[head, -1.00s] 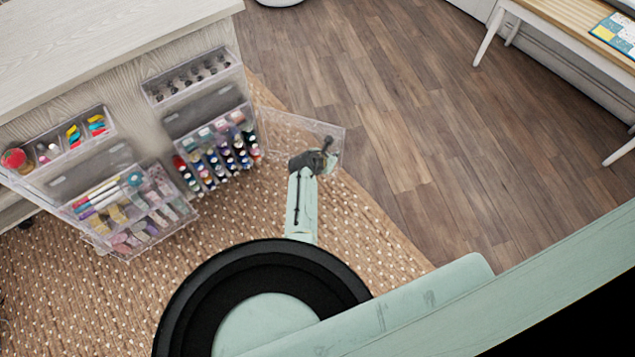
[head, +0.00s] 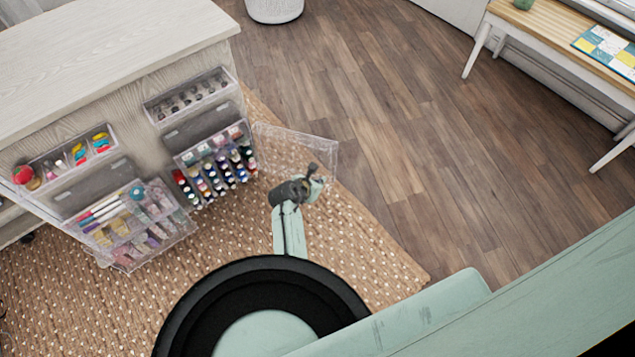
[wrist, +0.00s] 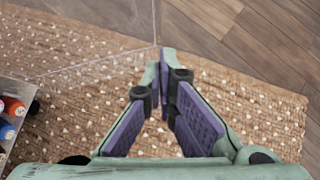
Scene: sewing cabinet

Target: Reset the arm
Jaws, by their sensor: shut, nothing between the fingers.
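My gripper (head: 313,172) is in front of the sewing cabinet (head: 150,95), over the woven rug, at the end of my pale green arm. In the wrist view my gripper (wrist: 159,58) has its two purple-padded fingers closed together at the tips, with nothing between them. A clear open door panel (head: 285,148) stands out from the thread compartment, just behind my gripper in the head view. In the wrist view its edge (wrist: 154,22) ends near the fingertips. I cannot tell whether they touch.
Thread spools (head: 222,170) fill the right-hand compartment. A clear bin (head: 140,228) with pens and supplies juts out at left. The rug (head: 60,300) and the wood floor (head: 400,130) to the right are clear. A bench (head: 560,40) stands at the far right.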

